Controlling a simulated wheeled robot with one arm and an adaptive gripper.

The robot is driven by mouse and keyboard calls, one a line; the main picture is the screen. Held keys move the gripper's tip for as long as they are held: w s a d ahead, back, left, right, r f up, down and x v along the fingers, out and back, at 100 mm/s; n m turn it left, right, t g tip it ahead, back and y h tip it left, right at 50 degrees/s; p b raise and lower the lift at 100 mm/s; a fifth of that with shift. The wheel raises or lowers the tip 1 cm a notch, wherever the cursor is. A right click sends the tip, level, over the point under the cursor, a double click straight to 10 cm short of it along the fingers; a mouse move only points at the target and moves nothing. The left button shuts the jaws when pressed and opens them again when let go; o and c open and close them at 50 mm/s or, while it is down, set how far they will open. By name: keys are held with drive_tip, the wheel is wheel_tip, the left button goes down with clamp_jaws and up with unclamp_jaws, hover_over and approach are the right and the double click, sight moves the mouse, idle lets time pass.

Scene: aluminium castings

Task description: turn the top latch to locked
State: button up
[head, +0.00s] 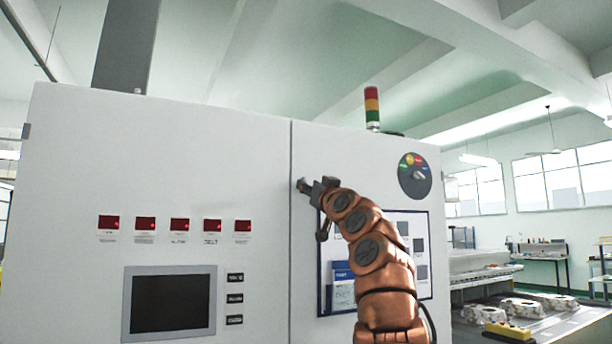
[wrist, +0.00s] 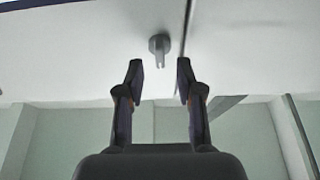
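The latch (wrist: 159,46) is a small grey round knob with a short bar, on the white cabinet face close to a door seam. In the wrist view the bar points toward the bottom of the picture. My gripper (wrist: 158,72) is open and empty, one finger on each side of the bar's line, with the fingertips short of the knob. In the head view my gripper (head: 316,188) is up at the cabinet front beside the vertical seam. There the latch cannot be told apart from the dark fingers, and its locked and unlocked marks do not show.
The white cabinet (head: 210,150) carries red displays (head: 180,224), a dark screen (head: 170,303) and a round dial (head: 415,176). A framed notice board (head: 425,225) is partly behind my arm. A signal light (head: 372,105) stands on top. Castings (head: 545,302) lie on a table at right.

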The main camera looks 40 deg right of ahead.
drive_tip(key=shift+w+d+r+p, duration=0.3)
drive_tip(key=shift+w+r+p, duration=0.3)
drive_tip(key=shift+w+p, duration=0.1)
drive_tip(key=shift+w+d+p, duration=0.1)
drive_tip(key=shift+w+p, duration=0.25)
drive_tip(key=shift+w, duration=0.1)
drive_tip(key=shift+c, duration=0.2)
clamp_jaws()
drive_tip(key=shift+s, duration=0.1)
